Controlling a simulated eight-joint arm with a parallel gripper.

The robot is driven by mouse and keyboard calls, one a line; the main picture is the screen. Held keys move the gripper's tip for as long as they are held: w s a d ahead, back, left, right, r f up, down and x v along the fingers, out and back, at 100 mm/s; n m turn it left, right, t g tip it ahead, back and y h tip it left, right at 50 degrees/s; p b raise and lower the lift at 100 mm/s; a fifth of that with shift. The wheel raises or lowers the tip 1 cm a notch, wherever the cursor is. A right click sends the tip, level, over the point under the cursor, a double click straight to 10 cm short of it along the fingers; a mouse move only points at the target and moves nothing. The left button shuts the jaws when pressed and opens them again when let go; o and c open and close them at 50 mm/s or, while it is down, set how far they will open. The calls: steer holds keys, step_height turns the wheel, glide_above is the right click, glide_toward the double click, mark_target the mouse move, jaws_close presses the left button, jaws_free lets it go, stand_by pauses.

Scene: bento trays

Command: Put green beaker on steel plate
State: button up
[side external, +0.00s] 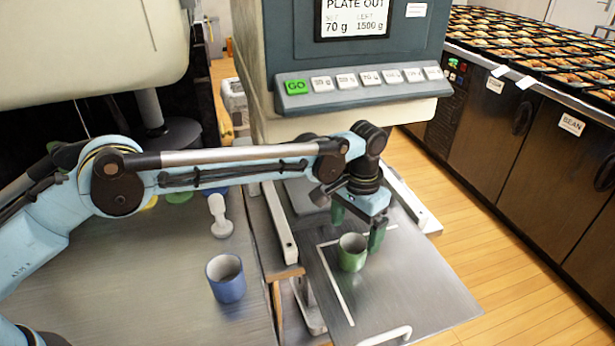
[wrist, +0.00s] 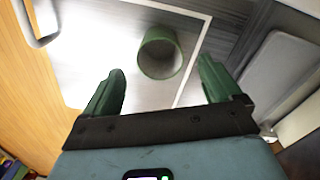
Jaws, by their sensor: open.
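The green beaker (side external: 352,253) stands upright on the steel plate (side external: 420,290), inside the corner of a white line. In the wrist view the green beaker (wrist: 160,55) shows its open mouth, with the bare steel plate (wrist: 90,60) around it. My gripper (side external: 357,236) has its green fingers apart close to the beaker's rim in the side view. In the wrist view my gripper (wrist: 160,68) is open and empty, with the beaker beyond and between the fingertips. Whether a finger touches the beaker is hard to tell.
A blue beaker (side external: 226,279) and a white knobbed object (side external: 219,216) stand on the grey table at left. The machine with a button row (side external: 362,80) rises behind my gripper. A white handle (side external: 385,338) is at the plate's front edge. The plate's right part is clear.

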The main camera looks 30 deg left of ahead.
step_height(320, 180, up, 5)
steer(key=shift+r, duration=0.1)
stand_by(0.4)
steer(key=s+a+r+n+t+h, duration=0.1)
steer(key=s+a+r+n+t, duration=0.45)
steer(key=a+r, duration=0.55)
steer(key=s+a+f+t+y, duration=0.1)
steer(key=s+a+f, duration=0.2)
steer(key=s+a, duration=1.2)
steer(key=a+m, duration=0.1)
steer(key=a, duration=0.1)
steer(key=shift+s+a+t, duration=0.2)
steer(key=shift+a+t, duration=0.1)
steer(key=shift+t, duration=0.05)
